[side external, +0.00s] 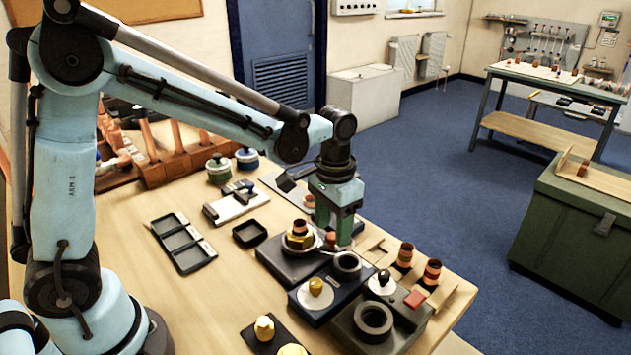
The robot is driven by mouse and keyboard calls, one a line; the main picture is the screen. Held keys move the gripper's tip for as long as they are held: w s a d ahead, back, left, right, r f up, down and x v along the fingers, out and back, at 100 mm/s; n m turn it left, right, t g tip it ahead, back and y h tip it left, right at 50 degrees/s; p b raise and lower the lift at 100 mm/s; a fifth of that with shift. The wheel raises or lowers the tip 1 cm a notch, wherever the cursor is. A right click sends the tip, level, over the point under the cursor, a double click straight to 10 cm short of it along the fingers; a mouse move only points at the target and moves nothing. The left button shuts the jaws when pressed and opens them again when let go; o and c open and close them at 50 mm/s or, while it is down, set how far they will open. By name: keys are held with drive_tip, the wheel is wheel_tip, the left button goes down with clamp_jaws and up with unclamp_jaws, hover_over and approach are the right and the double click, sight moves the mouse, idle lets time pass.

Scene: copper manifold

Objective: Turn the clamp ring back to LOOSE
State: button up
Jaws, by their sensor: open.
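The clamp ring seems to be the grey metal ring (287,248) on top of a dark square block (285,267) near the table's right side. A brass fitting (299,240) with a copper piece on top stands inside it. My gripper (333,230) points down with its green fingers just right of the ring, close to its edge. The jaws are open. I cannot tell whether a finger touches the ring. The fingers may hide part of its right side, and no LOOSE marking is readable.
A blue block (305,306) with a brass-topped disc and a dark green block (362,337) stand in front. Copper fittings (404,255) stand to the right. A black three-compartment tray (180,243) and small square tray (250,234) lie left.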

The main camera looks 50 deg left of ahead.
drive_tip(key=shift+f, duration=0.75)
clamp_jaws()
